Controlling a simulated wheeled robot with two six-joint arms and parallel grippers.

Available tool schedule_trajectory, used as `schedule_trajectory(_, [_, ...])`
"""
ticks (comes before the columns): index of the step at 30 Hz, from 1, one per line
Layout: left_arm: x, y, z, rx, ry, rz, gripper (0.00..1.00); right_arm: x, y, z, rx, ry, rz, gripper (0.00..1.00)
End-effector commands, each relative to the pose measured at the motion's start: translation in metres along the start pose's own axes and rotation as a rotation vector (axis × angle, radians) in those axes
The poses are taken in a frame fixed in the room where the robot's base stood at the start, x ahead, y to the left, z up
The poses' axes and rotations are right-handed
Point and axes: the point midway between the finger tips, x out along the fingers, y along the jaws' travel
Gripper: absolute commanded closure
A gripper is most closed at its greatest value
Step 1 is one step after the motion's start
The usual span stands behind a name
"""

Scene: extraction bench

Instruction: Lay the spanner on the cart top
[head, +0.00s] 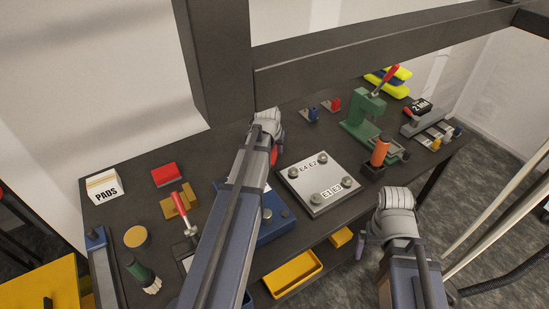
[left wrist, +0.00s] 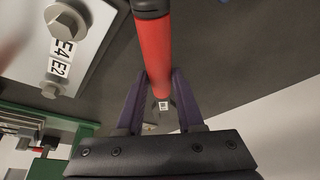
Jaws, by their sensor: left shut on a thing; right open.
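My left gripper (left wrist: 163,88) is shut on a red cylindrical handle (left wrist: 152,45) with a dark collar. The handle stands between its two purple fingers. The tool's far end is out of frame, so I cannot tell from its shape that it is the spanner. In the head view a bit of the red handle (head: 274,156) shows beside my left arm, over the back of the dark bench; the arm hides most of it. My right gripper (head: 361,246) is open and empty at the bench's front right edge. I cannot make out a cart top for certain.
A post and beam (head: 380,45) stand behind. Yellow surfaces (head: 40,285) lie at lower left.

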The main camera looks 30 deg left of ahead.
Motion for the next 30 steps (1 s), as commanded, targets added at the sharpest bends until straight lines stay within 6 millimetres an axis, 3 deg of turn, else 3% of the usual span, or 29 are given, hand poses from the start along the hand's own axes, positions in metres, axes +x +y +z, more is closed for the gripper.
schedule_trajectory(6, [0.029, 0.000, 0.012, 0.000, 0.000, 0.000, 1.00, 0.032, -0.003, -0.002, 0.001, 0.000, 0.000, 0.00])
schedule_trajectory(20, [0.034, 0.000, 0.014, 0.000, 0.000, 0.000, 1.00, 0.036, -0.004, -0.002, 0.001, 0.000, 0.000, 0.00])
schedule_trajectory(21, [0.032, 0.000, 0.013, 0.000, 0.000, 0.000, 0.60, 0.035, -0.003, -0.002, 0.001, 0.000, 0.000, 0.00])
schedule_trajectory(28, [0.032, 0.000, 0.013, 0.000, 0.000, 0.000, 0.34, 0.035, -0.003, -0.002, 0.001, 0.000, 0.000, 0.00])
schedule_trajectory(30, [0.032, 0.000, 0.013, 0.000, 0.000, 0.000, 0.33, 0.035, -0.003, -0.002, 0.001, 0.000, 0.000, 0.00])
